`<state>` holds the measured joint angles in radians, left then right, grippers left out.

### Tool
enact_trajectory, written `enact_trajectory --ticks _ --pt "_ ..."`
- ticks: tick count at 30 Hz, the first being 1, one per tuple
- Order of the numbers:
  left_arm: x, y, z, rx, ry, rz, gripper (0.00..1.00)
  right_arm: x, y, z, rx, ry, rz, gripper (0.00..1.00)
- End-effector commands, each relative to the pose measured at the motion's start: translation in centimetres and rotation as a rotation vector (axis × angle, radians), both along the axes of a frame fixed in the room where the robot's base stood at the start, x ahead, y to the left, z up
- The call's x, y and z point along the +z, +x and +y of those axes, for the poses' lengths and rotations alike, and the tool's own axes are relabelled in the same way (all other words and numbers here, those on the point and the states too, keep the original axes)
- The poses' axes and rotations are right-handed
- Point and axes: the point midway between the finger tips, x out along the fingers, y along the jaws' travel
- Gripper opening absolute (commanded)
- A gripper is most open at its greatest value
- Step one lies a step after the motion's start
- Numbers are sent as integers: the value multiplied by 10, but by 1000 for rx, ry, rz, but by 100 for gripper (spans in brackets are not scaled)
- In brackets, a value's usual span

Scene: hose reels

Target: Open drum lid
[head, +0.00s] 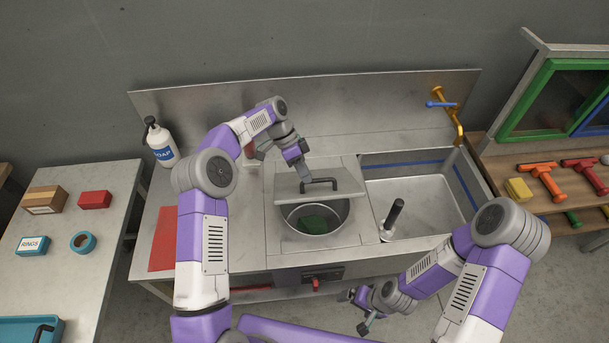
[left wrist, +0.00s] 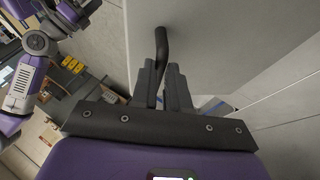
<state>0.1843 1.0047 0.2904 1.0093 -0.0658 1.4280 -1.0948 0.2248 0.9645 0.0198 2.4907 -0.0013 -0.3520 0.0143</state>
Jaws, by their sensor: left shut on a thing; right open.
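The drum lid (head: 346,184) is a flat grey metal panel with a black bar handle (head: 319,184). It stands off the drum opening (head: 334,213), and its front part is raised. The open drum shows a round metal bowl with a green thing (head: 312,223) inside. My left gripper (head: 304,177) is shut on the lid handle at its left end. In the left wrist view the fingers close around the black handle (left wrist: 161,45) in front of the grey lid (left wrist: 205,40). My right gripper (head: 358,310) is open and empty, low in front of the counter.
A sink basin (head: 415,200) with a gold tap (head: 445,110) lies right of the drum. A soap bottle (head: 160,143) and a red mat (head: 164,240) are at left. Side tables hold boxes (head: 45,199) and tools (head: 541,181).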

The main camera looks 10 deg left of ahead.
Motion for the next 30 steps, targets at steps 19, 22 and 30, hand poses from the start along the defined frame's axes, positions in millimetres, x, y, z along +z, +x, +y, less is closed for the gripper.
enact_trajectory --ticks 19,22,30 --pt "-5 4 5 13 12 -15 40 -1 0 0 0 0 0 96" --pt "-4 4 5 12 11 -14 40 -1 0 0 0 0 0 96" --pt "-3 4 3 10 9 -14 40 0 0 0 0 0 0 96"
